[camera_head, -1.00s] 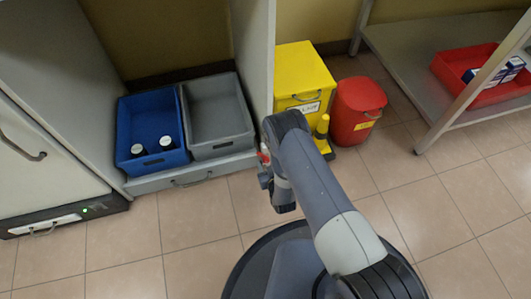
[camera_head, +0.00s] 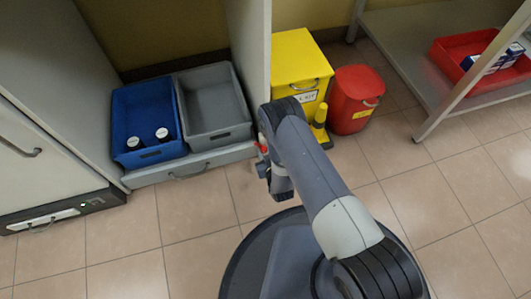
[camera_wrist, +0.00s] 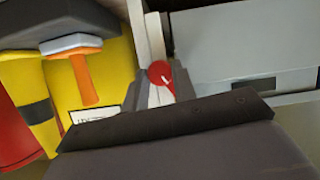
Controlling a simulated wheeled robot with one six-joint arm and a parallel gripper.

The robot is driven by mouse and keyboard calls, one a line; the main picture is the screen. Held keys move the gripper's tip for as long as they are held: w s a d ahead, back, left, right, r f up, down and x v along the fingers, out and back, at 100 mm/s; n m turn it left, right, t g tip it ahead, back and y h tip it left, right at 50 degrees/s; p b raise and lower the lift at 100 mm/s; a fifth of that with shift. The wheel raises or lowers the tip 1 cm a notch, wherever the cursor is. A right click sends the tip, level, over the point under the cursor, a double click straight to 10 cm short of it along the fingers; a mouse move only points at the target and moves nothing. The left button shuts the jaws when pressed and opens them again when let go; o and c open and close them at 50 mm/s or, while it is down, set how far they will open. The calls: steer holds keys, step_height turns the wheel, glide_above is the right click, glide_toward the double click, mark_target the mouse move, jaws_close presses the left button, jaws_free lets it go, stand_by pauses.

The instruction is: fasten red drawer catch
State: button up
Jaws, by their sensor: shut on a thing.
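The red catch (camera_wrist: 160,74) is a small round red knob with a pale mark, on the pale upright panel edge in the wrist view. My gripper (camera_wrist: 160,88) is shut on it, one dark finger on each side. In the head view my arm hides most of the catch, and a bit of red shows by the gripper (camera_head: 262,152). The grey drawer (camera_head: 215,157) is low at left, with a bar handle.
The drawer holds a blue bin (camera_head: 120,113) with two white-capped bottles and an empty grey bin (camera_head: 235,130). A yellow box (camera_head: 295,55) and a red bucket (camera_head: 352,100) stand right of the panel. A shelf with a red tray (camera_head: 450,68) is at far right. Tiled floor is open in front.

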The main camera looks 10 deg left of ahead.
stand_by(0.3)
steer(key=n, duration=0.1)
steer(key=n+t+h, duration=0.1)
steer(key=n+h, duration=0.1)
steer(key=n, duration=0.1)
steer(key=shift+s+a+f+t, duration=0.1)
steer(key=shift+s+a+t, duration=0.05)
steer(key=shift+a+t, duration=0.15)
steer(key=n+t+h, duration=0.1)
steer(key=n, duration=0.1)
steer(key=n+t, duration=0.1)
steer(key=n, duration=0.1)
steer(key=shift+s+f+h, duration=0.1)
steer(key=shift+f+h, duration=0.05)
steer(key=shift+h, duration=0.25)
stand_by(0.4)
steer(key=o, duration=1)
